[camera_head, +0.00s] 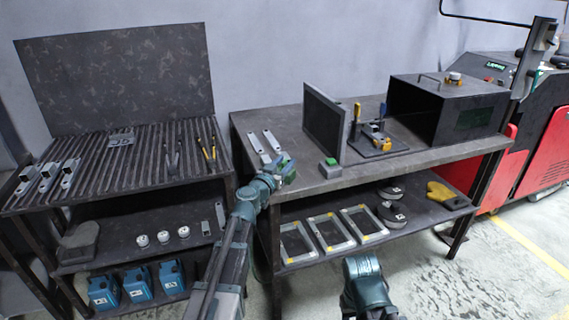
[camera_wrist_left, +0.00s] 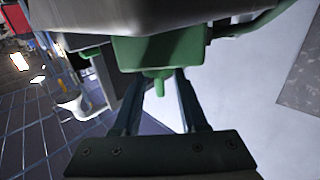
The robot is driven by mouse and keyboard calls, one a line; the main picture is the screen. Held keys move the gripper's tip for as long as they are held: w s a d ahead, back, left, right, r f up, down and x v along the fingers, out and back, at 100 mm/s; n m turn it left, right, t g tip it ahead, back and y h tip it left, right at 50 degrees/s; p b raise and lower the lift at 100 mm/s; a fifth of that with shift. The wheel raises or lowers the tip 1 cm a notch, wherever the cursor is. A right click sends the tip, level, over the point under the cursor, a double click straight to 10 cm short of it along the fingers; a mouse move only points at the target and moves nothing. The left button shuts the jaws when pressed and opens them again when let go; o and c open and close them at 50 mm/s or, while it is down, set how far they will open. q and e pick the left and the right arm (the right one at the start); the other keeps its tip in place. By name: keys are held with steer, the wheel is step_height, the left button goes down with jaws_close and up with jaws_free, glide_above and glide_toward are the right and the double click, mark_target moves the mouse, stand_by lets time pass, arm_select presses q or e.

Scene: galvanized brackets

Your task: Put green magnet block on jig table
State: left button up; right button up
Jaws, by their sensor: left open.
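A green block (camera_head: 285,158) with grey on it shows at the end of my left arm, over the left front part of the table that holds the jig (camera_head: 377,142). My left gripper (camera_head: 279,170) is open beside it; the arm partly hides this spot. In the left wrist view a green block (camera_wrist_left: 160,48) with a small peg lies at the tips of my two spread fingers (camera_wrist_left: 158,105). I cannot tell whether they touch it. A second block (camera_head: 330,166), grey with a green top, stands on the jig table (camera_head: 420,157) near its front edge.
A dark upright panel (camera_head: 323,120) stands behind the second block. A dark open box (camera_head: 445,105) is at the back right. Two light metal strips (camera_head: 266,141) lie at the left back. A slatted bench (camera_head: 120,160) stands left.

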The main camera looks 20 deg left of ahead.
arm_select(q)
steer(key=s+a, duration=0.2)
steer(key=s, duration=0.9)
steer(key=shift+s+a, duration=0.15)
steer(key=shift+s, duration=0.25)
steer(key=s+d+f+m+g+h, duration=0.2)
steer(key=s+d+f+g, duration=0.15)
steer(key=d, duration=0.35)
steer(key=s+d+f+m+g+h, duration=0.1)
steer(key=s+d+f+g, duration=0.2)
steer(key=d, duration=0.4)
steer(key=s+d+f+m+g+h, duration=0.1)
steer(key=d+f+m+g+h, duration=0.15)
steer(key=d+f, duration=0.35)
steer(key=s+d+f+g+y, duration=0.35)
steer(key=s+f+g, duration=0.2)
steer(key=s, duration=0.25)
steer(key=s+a+f+n+g+y, duration=0.1)
steer(key=s+a+f+n+y, duration=0.1)
steer(key=s+y, duration=0.1)
steer(key=s+a+f+n+g+y, duration=0.1)
steer(key=s+a+n+g+y, duration=0.1)
steer(key=s, duration=0.4)
steer(key=shift+s+a+f+y, duration=0.25)
steer(key=shift+a+f+y, duration=0.2)
steer(key=shift+y, duration=0.45)
steer(key=shift+g, duration=0.25)
